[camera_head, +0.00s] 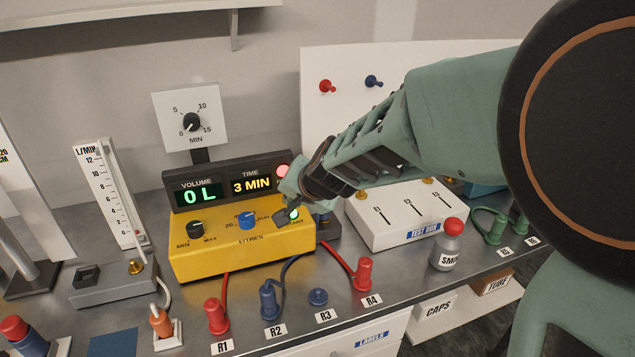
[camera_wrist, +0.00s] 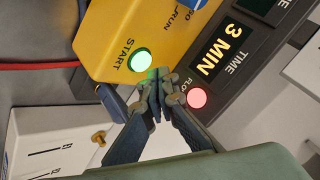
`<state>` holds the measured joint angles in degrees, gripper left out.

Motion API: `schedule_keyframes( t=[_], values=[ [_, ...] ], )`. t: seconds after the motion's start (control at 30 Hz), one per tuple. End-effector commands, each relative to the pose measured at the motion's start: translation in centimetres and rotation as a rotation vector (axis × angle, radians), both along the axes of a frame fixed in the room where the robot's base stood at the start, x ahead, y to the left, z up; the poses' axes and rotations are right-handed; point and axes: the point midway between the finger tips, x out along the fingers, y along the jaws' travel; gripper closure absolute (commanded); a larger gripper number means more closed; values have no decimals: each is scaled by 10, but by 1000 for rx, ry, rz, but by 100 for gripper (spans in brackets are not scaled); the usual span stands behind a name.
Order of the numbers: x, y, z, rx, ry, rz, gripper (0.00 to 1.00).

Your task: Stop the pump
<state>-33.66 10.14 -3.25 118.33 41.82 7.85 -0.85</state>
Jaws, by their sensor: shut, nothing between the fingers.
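The yellow pump box (camera_head: 240,250) stands on the bench. Its black display panel reads "VOLUME 0 L" (camera_head: 198,195) and "TIME 3 MIN" (camera_head: 251,185). Its front has a black MIN/MAX knob (camera_head: 195,229), a blue knob (camera_head: 246,220) and a lit green START button (camera_head: 293,213). In the wrist view the green button (camera_wrist: 141,60) glows, and a pink-red lamp (camera_wrist: 196,98) is lit beside the time display. My gripper (camera_wrist: 155,82) is shut and empty, its tips right by the green button; I cannot tell whether they touch it. The blue knob's markings are partly hidden.
A dial timer (camera_head: 191,122) stands behind the pump. A flow meter (camera_head: 109,190) is at left, a white test box (camera_head: 405,213) and a red-capped bottle (camera_head: 449,246) at right. Red and blue plugs with leads (camera_head: 216,316) line the front edge.

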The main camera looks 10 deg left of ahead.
Motion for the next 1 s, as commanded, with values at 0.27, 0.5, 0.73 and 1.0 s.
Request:
schedule_keyframes(
  t=[0.27, 0.5, 0.73, 1.0],
  values=[
    [0, 0, 0, 0, 0, 0, 100],
    [0, 0, 0, 0, 0, 0, 100],
    [0, 0, 0, 0, 0, 0, 100],
    [0, 0, -9, 0, 0, 0, 100]
  ],
)
